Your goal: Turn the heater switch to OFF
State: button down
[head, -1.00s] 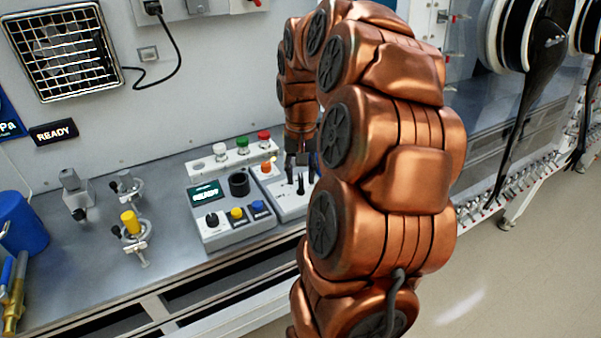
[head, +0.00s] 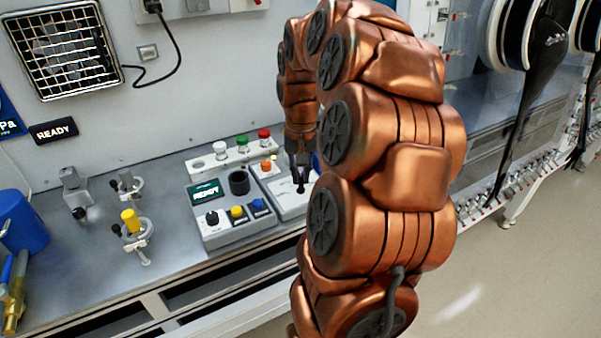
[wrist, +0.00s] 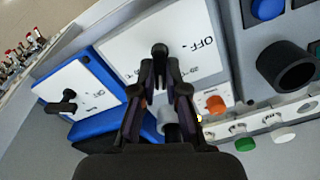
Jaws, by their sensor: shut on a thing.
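A black lever switch (wrist: 160,50) stands on a white panel (wrist: 120,44) with a printed OFF mark to the right of the lever in the wrist view. My gripper (wrist: 160,68) is shut on this lever, a finger on either side. In the head view my gripper (head: 299,172) points down at the same black switch (head: 300,187) on the pale box right of the READY box. No heater name is readable. A second black lever (wrist: 66,97) sits on a blue-cased white panel (wrist: 88,86), also marked OFF, to the left in the wrist view.
The READY box (head: 230,212) with knobs and buttons stands left of my gripper. A strip with white, green and red buttons (head: 242,149) lies behind it. Clamps, one holding a yellow-capped piece (head: 131,220), stand further left. Bare bench lies between.

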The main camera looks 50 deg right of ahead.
aim_at(300, 176)
jog(key=shift+n+b, duration=0.3)
jog(key=shift+f+n+b, duration=0.1)
jog(key=shift+n+b, duration=0.75)
jog(key=shift+n, duration=0.35)
jog(key=shift+a+n+b, duration=0.1)
jog(key=shift+n+b, duration=0.55)
jog(key=shift+n, duration=1.05)
jog(key=c, duration=1.2)
grip_release()
jog(key=shift+r, duration=0.25)
notch_tip(300, 176, up, 12)
